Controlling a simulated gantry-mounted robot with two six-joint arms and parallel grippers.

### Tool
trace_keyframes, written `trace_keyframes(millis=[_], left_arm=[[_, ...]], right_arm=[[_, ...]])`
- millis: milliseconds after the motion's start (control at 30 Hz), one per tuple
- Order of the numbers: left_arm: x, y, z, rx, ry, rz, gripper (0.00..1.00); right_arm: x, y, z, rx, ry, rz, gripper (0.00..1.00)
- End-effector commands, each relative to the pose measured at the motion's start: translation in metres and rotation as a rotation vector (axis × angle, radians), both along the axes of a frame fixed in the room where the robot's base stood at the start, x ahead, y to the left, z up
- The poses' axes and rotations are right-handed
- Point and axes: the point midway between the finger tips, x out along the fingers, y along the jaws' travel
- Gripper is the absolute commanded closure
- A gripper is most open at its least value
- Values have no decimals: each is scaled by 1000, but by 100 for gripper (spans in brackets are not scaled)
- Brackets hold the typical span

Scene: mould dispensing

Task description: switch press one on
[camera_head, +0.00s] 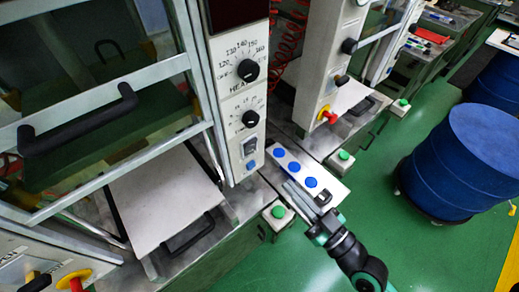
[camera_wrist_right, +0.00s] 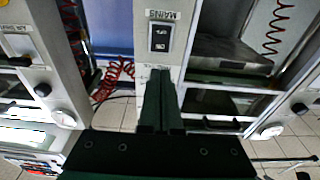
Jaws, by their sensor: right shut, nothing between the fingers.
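A press with a pale control panel (camera_head: 238,100) stands left of centre in the head view. It has two black dials and a small rocker switch (camera_head: 250,147) low on it. My right gripper (camera_head: 298,192) is shut and empty, beside the blue-button plate and to the right of the panel foot. In the right wrist view, my gripper's fingers (camera_wrist_right: 160,78) are together, pointing at a panel with a black rocker switch (camera_wrist_right: 160,37) and an upside-down MAINS label. The tips appear just below the switch in that picture; contact is not visible. My left gripper is out of view.
A plate with blue buttons (camera_head: 294,166) lies by the panel foot. Green buttons on small boxes (camera_head: 279,212) stand at the bench edge. A second press panel (camera_head: 327,70) stands behind. Blue drums (camera_head: 470,150) stand right on open green floor.

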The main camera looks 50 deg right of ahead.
Motion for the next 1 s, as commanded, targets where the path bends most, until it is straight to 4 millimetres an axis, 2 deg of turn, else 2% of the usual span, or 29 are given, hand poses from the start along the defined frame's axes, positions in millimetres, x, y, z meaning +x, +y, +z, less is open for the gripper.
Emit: trace_keyframes(millis=[33, 167, 400, 533, 700, 1000], left_arm=[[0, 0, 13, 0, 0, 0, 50], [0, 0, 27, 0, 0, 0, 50], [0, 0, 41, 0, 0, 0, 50], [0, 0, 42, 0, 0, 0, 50], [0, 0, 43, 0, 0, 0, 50], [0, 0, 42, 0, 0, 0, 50]], right_arm=[[9, -1, 9, -3, -2, 2, 100], [36, -5, 14, -3, -4, 2, 100], [87, -12, 18, -1, -4, 2, 100], [108, -15, 19, -2, -4, 1, 100], [121, -17, 19, 0, -1, 1, 100], [123, -18, 19, 0, -1, 0, 100]])
